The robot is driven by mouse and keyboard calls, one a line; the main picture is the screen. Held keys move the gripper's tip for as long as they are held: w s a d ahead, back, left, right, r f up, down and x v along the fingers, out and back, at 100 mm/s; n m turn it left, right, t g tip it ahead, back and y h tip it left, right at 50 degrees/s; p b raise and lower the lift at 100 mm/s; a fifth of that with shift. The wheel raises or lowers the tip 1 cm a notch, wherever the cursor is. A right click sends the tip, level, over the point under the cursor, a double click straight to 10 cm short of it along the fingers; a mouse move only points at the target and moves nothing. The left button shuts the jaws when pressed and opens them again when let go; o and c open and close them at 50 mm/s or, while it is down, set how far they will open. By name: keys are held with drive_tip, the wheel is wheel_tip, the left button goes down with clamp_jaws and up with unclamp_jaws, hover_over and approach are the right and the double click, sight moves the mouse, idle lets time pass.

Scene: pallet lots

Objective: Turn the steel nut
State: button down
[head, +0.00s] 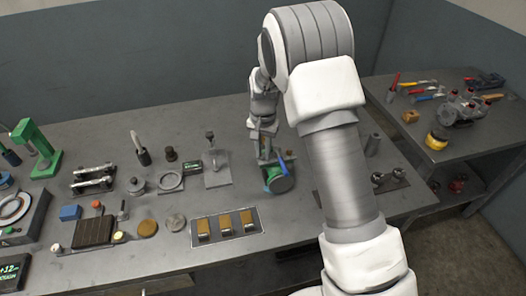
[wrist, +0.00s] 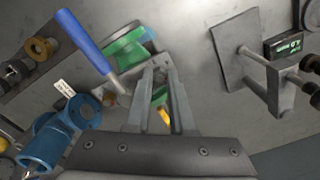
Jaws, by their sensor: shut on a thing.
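My gripper (head: 265,157) points down at a green round fixture (head: 281,184) near the middle of the bench. In the wrist view, my gripper's fingertips (wrist: 155,70) are nearly together on a small grey metal piece, which looks like the steel nut (wrist: 159,72). The fingers hide most of it, so its faces and angle cannot be made out. The green fixture (wrist: 124,48) lies just beyond the fingertips. A blue-handled tool (wrist: 85,40) slants beside them on the left, and its handle (head: 283,164) shows in the head view.
A grey stand (head: 216,170) is close to the left of my gripper. A tray with yellowish blocks (head: 226,223) lies at the front edge. In the wrist view, a blue fixture (wrist: 58,130) is at lower left. My arm hides part of the bench to the right.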

sight(263, 155)
drive_tip(key=c, duration=0.8)
unclamp_jaws()
wheel_tip(263, 155, up, 18)
drive_tip(key=shift+f, duration=0.25)
